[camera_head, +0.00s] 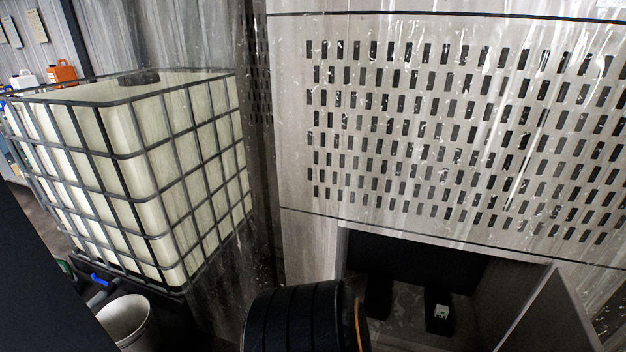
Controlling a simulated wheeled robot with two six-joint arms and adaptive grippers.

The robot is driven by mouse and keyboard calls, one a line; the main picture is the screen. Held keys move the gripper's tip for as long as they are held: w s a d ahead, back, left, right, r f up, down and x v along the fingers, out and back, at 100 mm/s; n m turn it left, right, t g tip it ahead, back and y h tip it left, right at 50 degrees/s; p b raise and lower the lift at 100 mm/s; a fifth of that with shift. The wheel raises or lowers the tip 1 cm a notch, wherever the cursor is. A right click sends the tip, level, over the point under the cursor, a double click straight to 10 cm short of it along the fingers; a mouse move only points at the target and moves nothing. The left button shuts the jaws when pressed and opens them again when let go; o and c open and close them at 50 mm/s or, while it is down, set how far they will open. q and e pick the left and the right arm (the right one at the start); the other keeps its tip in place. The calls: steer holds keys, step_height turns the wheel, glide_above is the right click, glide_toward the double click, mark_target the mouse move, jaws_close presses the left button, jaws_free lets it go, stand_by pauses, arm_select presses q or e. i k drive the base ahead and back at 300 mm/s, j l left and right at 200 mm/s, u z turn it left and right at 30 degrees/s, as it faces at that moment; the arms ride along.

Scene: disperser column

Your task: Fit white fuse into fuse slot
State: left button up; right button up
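A small white piece (441,312), which looks like the white fuse, shows inside the open compartment at the lower right. It sits at a dark upright block (431,324); I cannot tell whether it is seated in it or only rests against it. A second dark block (378,296) stands to its left, with no white piece visible on it. I cannot make out which part is the fuse slot. Neither of my grippers shows. A black ribbed part with an orange ring, probably one of my arm links, covers the area just left of the compartment.
A perforated metal panel (450,130) rises above the compartment. An open door (552,318) juts out on its right. A large caged white tank (150,170) stands at left, with a grey bucket (128,318) below it. Orange (63,71) and white containers are behind.

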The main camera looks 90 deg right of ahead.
mark_target(406, 179)
steer(key=l+z, duration=0.2)
steer(key=z, duration=0.2)
steer(key=l+z, duration=0.2)
steer(key=z, duration=0.2)
steer(key=i+l+z, duration=0.1)
steer(key=z, duration=0.3)
steer(key=i+l+z, duration=0.1)
steer(key=l+z, duration=0.15)
steer(key=z, duration=0.15)
